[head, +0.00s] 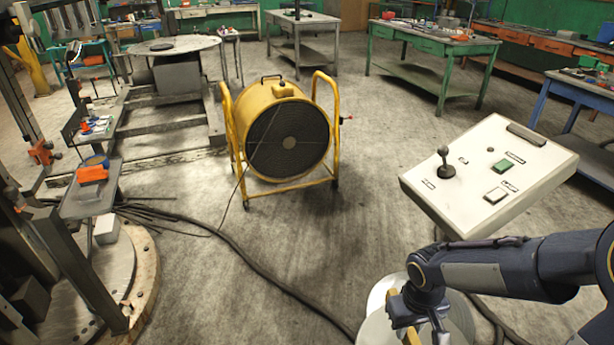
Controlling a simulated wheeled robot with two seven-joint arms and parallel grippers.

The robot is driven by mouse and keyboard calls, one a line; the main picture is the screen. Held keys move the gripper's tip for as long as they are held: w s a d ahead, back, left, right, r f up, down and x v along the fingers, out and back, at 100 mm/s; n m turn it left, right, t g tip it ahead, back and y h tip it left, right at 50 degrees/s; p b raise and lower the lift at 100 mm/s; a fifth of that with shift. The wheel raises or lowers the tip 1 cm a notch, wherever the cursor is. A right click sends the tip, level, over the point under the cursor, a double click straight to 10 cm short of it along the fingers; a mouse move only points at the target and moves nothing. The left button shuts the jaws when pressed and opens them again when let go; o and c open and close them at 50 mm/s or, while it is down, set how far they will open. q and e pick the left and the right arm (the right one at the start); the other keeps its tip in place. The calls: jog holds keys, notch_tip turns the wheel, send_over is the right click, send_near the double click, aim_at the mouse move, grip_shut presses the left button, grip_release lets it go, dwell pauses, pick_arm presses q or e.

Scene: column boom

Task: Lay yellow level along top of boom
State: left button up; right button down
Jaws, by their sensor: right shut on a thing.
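My right gripper (418,318) comes in from the right on its dark arm, at the bottom of the head view. It is shut on the yellow level (412,337). Only small yellow parts of the level show beside the gripper, and the rest is hidden or cut off by the lower picture edge. A dark upright column (85,255) on a round base stands at the left edge. I cannot clearly make out the boom or its top. My left gripper is not in view.
A pale control box (540,172) with a joystick stands just beyond my right arm. A white round stand (375,325) is under the gripper. A yellow drum fan (275,95) stands mid-floor. A black cable (250,262) crosses the floor. Workbenches line the back.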

jog(key=w+a+m+p, duration=0.1)
jog(key=w+a+p, duration=0.25)
jog(key=w, duration=0.55)
jog(key=s+d+f+m+b, duration=0.2)
jog(key=s+m+b, duration=1.2)
jog(key=s, duration=0.3)
jog(key=shift+m, duration=0.4)
jog(key=w+d+f, duration=0.2)
jog(key=w+f, duration=0.1)
jog(key=w+d+f+b, duration=0.1)
jog(key=w+d+f, duration=0.2)
jog(key=w+d+f+b, duration=0.1)
jog(key=w+d+f, duration=0.2)
jog(key=shift+w+d+f, duration=0.1)
jog(key=shift+w, duration=0.25)
jog(key=shift+w+d+f, duration=0.15)
jog(key=shift+f, duration=0.1)
jog(key=shift+w+d+f+b, duration=0.15)
jog(key=shift+f+b, duration=0.45)
jog(key=shift+f, duration=1.05)
